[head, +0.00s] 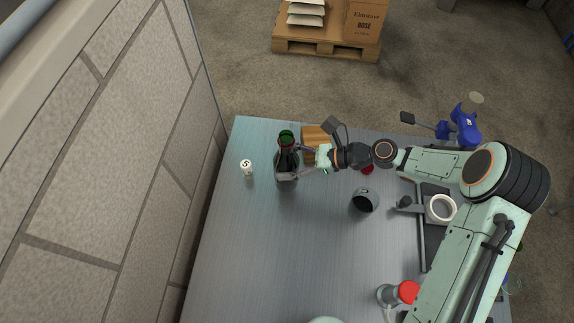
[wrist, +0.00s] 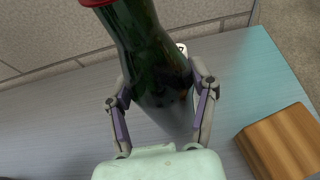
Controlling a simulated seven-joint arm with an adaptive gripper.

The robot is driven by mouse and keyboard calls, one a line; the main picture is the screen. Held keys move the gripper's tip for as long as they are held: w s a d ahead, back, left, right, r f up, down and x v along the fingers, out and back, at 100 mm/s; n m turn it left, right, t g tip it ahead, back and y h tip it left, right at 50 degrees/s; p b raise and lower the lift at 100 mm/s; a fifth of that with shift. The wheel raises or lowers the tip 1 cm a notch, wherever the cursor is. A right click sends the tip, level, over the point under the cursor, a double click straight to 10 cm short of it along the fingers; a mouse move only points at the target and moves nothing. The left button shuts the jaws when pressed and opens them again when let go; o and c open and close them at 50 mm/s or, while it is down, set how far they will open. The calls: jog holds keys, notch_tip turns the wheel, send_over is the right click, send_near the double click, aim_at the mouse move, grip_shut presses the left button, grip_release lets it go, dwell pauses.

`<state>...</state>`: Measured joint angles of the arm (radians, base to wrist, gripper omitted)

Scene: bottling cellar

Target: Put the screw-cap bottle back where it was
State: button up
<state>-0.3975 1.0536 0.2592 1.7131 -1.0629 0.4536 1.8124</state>
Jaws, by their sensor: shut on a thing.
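A dark green glass bottle (head: 287,157) is upright or nearly so at the far left of the metal table (head: 250,250). My gripper (head: 290,164) reaches it from the right and is shut around its body. In the wrist view the bottle (wrist: 150,55) leans across the picture between the two fingers of my gripper (wrist: 162,88), with a red band at the top edge. Whether its base touches the table cannot be told. Its underside is hidden.
A small white marker with a 5 (head: 247,167) stands left of the bottle. A wooden block (head: 315,139) is just behind my gripper. A dark round cup (head: 365,201), a white ring (head: 441,208) and a red-topped item (head: 408,292) stand further right. The left front of the table is clear.

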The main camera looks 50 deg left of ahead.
aim_at(287, 169)
jog(key=shift+a+f, duration=0.1)
jog(key=shift+f, duration=1.55)
jog(key=shift+f, duration=0.1)
jog(key=o, duration=1.2)
